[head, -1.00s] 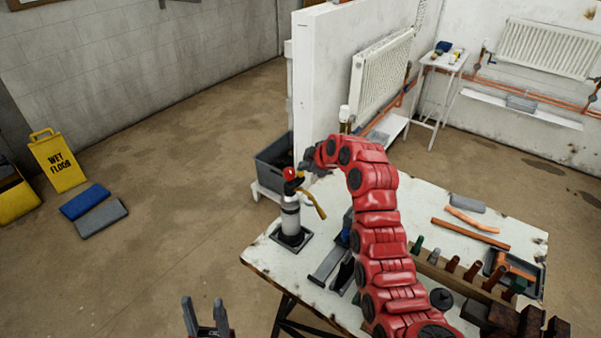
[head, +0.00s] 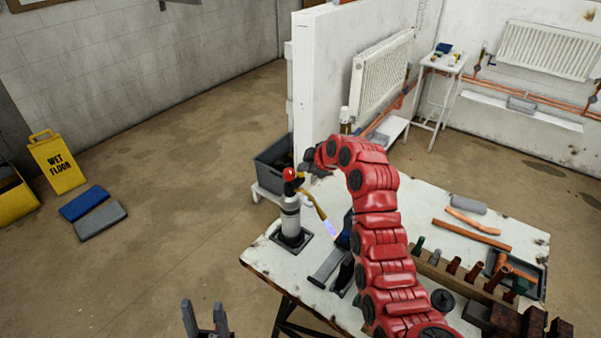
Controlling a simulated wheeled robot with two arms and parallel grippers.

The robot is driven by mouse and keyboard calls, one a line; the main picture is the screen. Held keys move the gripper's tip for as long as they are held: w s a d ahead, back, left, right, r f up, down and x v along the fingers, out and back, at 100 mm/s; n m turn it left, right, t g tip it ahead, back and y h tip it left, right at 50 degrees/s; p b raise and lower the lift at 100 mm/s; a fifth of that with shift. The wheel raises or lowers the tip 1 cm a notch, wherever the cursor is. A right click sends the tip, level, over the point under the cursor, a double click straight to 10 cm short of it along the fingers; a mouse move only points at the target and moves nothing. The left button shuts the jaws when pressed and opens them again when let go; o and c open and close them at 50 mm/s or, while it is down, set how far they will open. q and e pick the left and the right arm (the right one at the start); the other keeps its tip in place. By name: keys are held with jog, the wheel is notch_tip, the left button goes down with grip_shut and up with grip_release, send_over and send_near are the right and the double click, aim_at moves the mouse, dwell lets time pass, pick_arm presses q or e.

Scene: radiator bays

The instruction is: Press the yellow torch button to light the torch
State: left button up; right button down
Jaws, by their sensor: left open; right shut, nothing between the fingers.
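The torch (head: 290,215) stands upright on the left part of the workbench, with a grey cylinder, a red knob (head: 289,174) on top and a brass nozzle (head: 313,205) pointing down to the right. A bluish-violet flame (head: 330,229) glows at the nozzle tip. My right gripper (head: 305,168) is shut and empty, close by the torch head on its right side. I cannot tell whether it touches the torch, and the yellow button is too small or hidden to make out clearly. My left gripper (head: 205,314) is open and empty, low in the picture, left of the workbench.
The workbench (head: 268,252) also holds copper pipes (head: 472,235), a wooden rack of fittings and a dark tray. My red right arm crosses above it. A grey crate (head: 272,160) stands behind the torch.

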jog(key=shift+r+b, duration=0.3)
jog(key=shift+r, duration=0.5)
notch_tip(320, 180, up, 5)
jog(key=shift+f+b, duration=0.1)
jog(key=shift+b, duration=0.45)
